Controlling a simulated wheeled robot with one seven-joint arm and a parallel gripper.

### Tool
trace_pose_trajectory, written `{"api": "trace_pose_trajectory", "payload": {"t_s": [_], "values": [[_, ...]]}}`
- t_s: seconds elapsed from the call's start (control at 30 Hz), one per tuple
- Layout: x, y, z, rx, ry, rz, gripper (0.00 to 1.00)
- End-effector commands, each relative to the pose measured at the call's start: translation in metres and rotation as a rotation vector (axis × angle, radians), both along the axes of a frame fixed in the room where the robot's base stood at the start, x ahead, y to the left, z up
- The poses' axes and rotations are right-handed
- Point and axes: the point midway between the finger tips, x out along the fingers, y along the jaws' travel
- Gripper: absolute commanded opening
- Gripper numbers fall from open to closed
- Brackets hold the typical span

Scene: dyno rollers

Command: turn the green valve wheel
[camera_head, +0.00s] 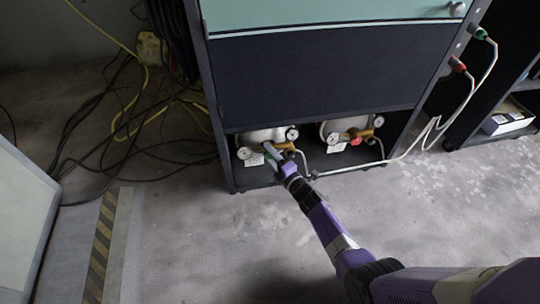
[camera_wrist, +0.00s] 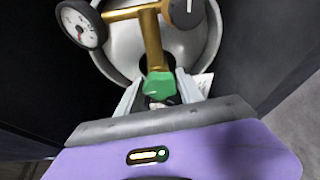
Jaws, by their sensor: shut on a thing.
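The green valve wheel (camera_wrist: 159,86) sits at the end of a brass valve stem in the wrist view, in front of a silver tank (camera_wrist: 127,45). My gripper (camera_wrist: 161,90) has one grey finger on each side of the wheel and is shut on it. In the head view my gripper (camera_head: 276,156) reaches into the lower shelf of the cabinet at the left tank (camera_head: 262,135). The wheel is mostly hidden there by my gripper; a small green patch shows beside it.
A second tank with a red valve wheel (camera_head: 354,136) stands to the right. The dark cabinet (camera_head: 310,75) overhangs the tanks. A white hose (camera_head: 400,154) runs right. Loose cables (camera_head: 120,125) lie on the floor at left.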

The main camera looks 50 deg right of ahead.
Motion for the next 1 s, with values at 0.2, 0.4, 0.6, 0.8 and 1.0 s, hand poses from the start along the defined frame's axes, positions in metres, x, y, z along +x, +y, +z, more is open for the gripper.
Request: {"api": "trace_pose_trajectory", "payload": {"t_s": [0.2, 0.4, 0.6, 0.8, 1.0], "values": [[-0.0006, -0.0003, -0.0009, 0.060, -0.039, -0.001, 0.03], [-0.0007, -0.0002, -0.0010, 0.079, -0.051, -0.001, 0.03], [-0.0007, -0.0002, -0.0011, 0.081, -0.051, -0.001, 0.03], [-0.0007, -0.0001, -0.0011, 0.080, -0.051, -0.001, 0.53], [-0.0004, -0.0001, -0.0007, 0.079, -0.052, -0.001, 0.65]]}}
